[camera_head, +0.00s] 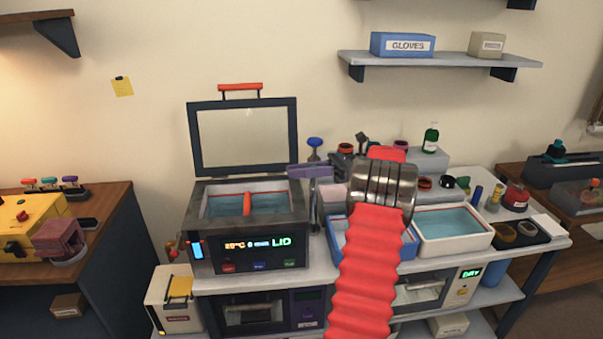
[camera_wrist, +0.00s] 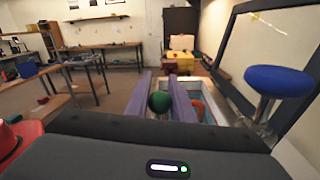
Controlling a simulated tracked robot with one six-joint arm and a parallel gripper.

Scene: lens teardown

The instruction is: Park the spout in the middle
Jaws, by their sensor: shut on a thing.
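My gripper (camera_head: 303,171) is at the right edge of the open-lidded bath (camera_head: 205,240) in the head view. In the wrist view its two purple fingers (camera_wrist: 159,75) are closed on a round green knob (camera_wrist: 160,104). The knob is hidden in the head view, and I cannot tell how it joins the spout. A blue-topped metal post (camera_head: 314,144) stands behind my gripper; its blue top (camera_wrist: 278,81) is large at right in the wrist view.
The bath's raised glass lid (camera_head: 245,138) stands at the back. A blue tray (camera_head: 342,230) and a white water tray (camera_head: 452,224) sit to the right, the blue one partly behind my arm. Small jars and a green bottle (camera_head: 431,138) crowd the bench's back right.

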